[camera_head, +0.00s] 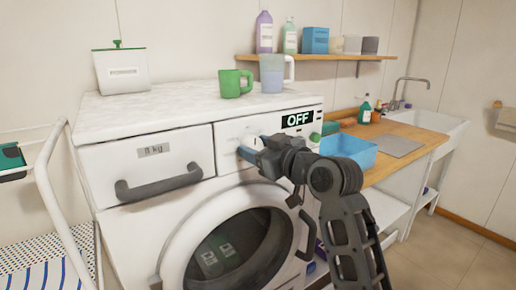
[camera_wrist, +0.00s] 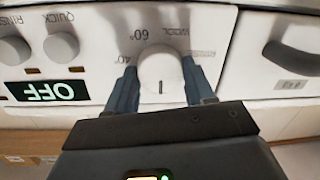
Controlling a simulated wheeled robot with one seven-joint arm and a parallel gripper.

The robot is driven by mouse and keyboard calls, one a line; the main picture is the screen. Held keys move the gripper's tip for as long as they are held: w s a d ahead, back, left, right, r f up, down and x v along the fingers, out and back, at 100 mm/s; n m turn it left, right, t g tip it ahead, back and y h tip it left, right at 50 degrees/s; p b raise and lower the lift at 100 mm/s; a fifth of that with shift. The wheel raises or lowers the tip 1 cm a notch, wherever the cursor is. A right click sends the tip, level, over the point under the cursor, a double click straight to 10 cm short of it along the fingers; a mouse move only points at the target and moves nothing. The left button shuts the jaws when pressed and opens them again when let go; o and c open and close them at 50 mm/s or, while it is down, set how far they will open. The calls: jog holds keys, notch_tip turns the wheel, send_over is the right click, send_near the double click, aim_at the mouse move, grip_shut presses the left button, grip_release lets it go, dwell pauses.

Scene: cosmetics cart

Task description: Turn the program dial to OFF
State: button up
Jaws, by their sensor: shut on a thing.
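The white round program dial (camera_wrist: 160,68) sits on the washing machine's front panel. A short dark mark on its face points to the bottom of the wrist view. My gripper (camera_wrist: 161,82) is shut on the dial, one blue-grey finger on each side. In the head view my gripper (camera_head: 249,147) is at the panel and mostly hides the dial. The display (camera_head: 298,119) reads OFF in green; it also shows upside down in the wrist view (camera_wrist: 42,91).
Round RINSE (camera_wrist: 14,50) and QUICK (camera_wrist: 62,47) buttons lie beside the dial. A drawer with a dark handle (camera_head: 158,184) is left of the panel. A green mug (camera_head: 232,84) and a pale jug (camera_head: 271,74) stand on top. A blue basin (camera_head: 348,150) is at right.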

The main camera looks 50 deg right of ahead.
jog(key=o, duration=1)
jog(key=shift+o, duration=0.2)
jog(key=b+v, duration=0.1)
jog(key=v, duration=0.6)
jog(key=shift+s, duration=0.4)
jog(key=shift+a, duration=0.15)
jog(key=s+a+f+m+g, duration=0.1)
jog(key=s+a+f, duration=0.4)
jog(key=f, duration=0.3)
jog(key=s+a+f, duration=0.4)
jog(key=a+f, duration=0.2)
jog(key=f, duration=0.2)
jog(key=s+a+f+y, duration=0.1)
jog(key=s+a, duration=0.2)
jog(key=s, duration=0.4)
jog(key=s+a+f+y, duration=0.1)
jog(key=s+a, duration=0.2)
jog(key=s, duration=0.4)
jog(key=s+a+f+n+g+y, duration=0.1)
jog(key=s+a, duration=0.3)
jog(key=s, duration=0.3)
jog(key=shift+y, duration=0.4)
